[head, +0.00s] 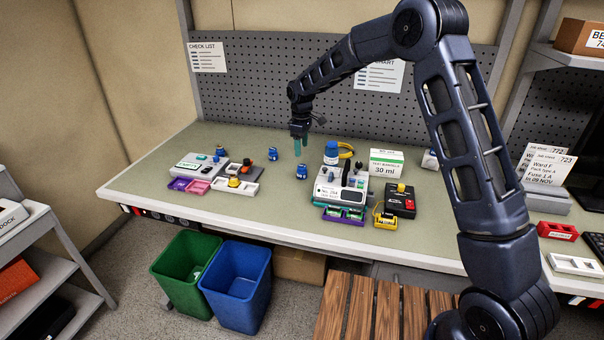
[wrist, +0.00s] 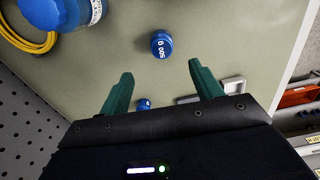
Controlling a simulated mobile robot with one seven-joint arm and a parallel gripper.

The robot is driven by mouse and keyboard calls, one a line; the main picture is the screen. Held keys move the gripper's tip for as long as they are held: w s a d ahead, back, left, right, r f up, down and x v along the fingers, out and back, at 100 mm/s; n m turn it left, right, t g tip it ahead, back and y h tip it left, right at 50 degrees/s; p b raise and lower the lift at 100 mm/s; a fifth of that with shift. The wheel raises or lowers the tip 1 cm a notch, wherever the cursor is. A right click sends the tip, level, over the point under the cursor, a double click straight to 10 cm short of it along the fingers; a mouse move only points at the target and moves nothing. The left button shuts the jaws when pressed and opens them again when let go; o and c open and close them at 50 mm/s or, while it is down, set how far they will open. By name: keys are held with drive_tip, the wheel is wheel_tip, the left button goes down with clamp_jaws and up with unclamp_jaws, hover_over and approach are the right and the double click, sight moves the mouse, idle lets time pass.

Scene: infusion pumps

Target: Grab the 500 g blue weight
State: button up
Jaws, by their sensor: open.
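The 500 g blue weight (wrist: 162,45) stands on the bench just past my fingertips in the wrist view, with its number readable. In the head view it appears to be the small blue weight (head: 302,172) in front of my gripper. My gripper (head: 298,147) hangs over the bench, its green fingers apart and nothing between them; it also shows in the wrist view (wrist: 162,76). Another small blue weight (head: 273,154) stands to the left; it appears partly hidden behind my gripper body in the wrist view (wrist: 143,104).
A large blue-topped item (head: 332,150) with a yellow loop stands right, behind a white pump (head: 340,193). A grey device with coloured trays (head: 198,186) and a white tray (head: 235,187) lie left. A 30 ml box (head: 386,163) stands right. A pegboard (head: 270,75) closes the back.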

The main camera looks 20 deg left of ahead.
sight(302, 166)
drive_tip(key=f, duration=1)
drive_tip(key=shift+s+d+f, duration=0.1)
drive_tip(key=shift+s+f, duration=0.1)
drive_tip(key=shift+f, duration=0.2)
drive_tip(key=shift+c, duration=0.3)
clamp_jaws()
